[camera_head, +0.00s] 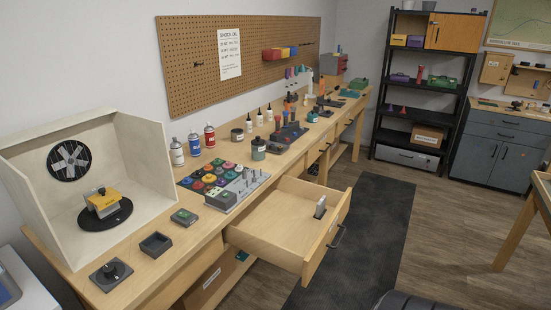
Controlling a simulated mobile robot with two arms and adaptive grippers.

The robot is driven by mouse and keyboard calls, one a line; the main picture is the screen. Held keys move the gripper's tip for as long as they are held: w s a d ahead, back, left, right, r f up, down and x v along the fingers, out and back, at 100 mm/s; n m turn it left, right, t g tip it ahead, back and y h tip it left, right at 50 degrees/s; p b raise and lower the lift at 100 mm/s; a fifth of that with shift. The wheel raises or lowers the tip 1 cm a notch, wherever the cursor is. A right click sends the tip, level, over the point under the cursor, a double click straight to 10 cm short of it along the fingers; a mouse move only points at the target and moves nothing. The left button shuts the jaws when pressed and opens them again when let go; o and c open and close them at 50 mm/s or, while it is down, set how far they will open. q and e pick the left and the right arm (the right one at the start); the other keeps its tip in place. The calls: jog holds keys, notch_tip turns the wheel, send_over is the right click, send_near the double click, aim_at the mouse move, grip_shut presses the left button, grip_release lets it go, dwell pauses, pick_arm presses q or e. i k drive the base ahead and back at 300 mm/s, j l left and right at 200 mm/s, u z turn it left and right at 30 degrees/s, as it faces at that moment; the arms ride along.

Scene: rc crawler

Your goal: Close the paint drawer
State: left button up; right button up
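The paint drawer (272,229) is a light wooden drawer standing open in the middle of the view. It sticks out from under the long wooden workbench (160,262) toward the right. A dark bar handle (337,237) is on its front panel (326,238). A small grey and white item (320,207) stands inside the drawer near the front; the rest of the visible drawer floor is bare. Neither of my grippers is in view.
On the bench are a paint tray (222,183), spray cans (194,142) and a spray booth (149,150). A dark mat (370,230) covers the floor before the drawer. A black shelf (378,130) stands at the back. A table leg (516,240) is at right.

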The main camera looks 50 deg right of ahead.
aim_at(279, 227)
jog(key=z, duration=2.1)
